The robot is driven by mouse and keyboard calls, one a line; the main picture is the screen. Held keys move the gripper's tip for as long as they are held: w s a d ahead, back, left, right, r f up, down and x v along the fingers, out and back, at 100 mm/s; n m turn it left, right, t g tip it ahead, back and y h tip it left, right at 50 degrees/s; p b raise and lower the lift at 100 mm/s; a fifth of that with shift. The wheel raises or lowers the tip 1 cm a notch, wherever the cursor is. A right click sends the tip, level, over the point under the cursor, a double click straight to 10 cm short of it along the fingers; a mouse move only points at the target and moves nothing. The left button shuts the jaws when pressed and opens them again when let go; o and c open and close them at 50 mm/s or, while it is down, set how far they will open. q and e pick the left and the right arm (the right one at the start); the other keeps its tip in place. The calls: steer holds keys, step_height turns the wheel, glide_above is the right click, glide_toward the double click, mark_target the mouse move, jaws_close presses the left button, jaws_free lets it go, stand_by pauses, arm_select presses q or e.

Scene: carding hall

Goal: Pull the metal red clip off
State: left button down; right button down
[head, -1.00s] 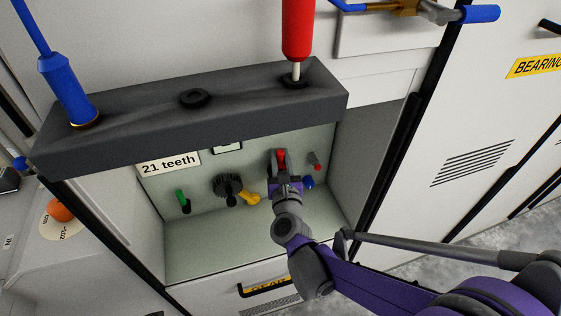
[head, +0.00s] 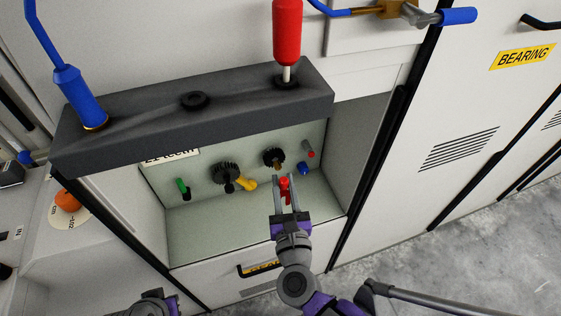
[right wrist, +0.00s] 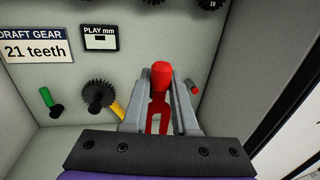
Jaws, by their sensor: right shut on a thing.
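The red clip (head: 285,186) is held between the fingers of my right gripper (head: 286,190), in front of the recess's back panel. In the right wrist view the red clip (right wrist: 161,88) stands between the two grey fingers (right wrist: 160,100), its rounded head up and a forked part below. My right gripper is shut on it. A dark gear (head: 273,157) is on the panel just behind, apart from the clip. Part of a purple and grey arm (head: 150,303) of mine shows at the lower left edge; no left gripper fingers are visible there.
The panel also carries a green handle (head: 182,186), another dark gear (head: 224,173) with a yellow handle (head: 246,184), a blue knob (head: 303,168) and a small red-tipped peg (head: 310,150). A dark beam (head: 195,118) with a red-handled tool (head: 287,35) overhangs the recess.

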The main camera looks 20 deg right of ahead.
steer(key=shift+s, duration=0.55)
steer(key=w+d+r+p, duration=0.1)
steer(key=w+r, duration=0.1)
steer(key=w, duration=0.6)
steer(key=w+d+r+p, duration=0.1)
steer(key=w+r, duration=0.2)
steer(key=w, duration=0.5)
steer(key=shift+d, duration=0.25)
stand_by(2.1)
steer(key=shift+s+f, duration=0.1)
steer(key=shift+s, duration=0.05)
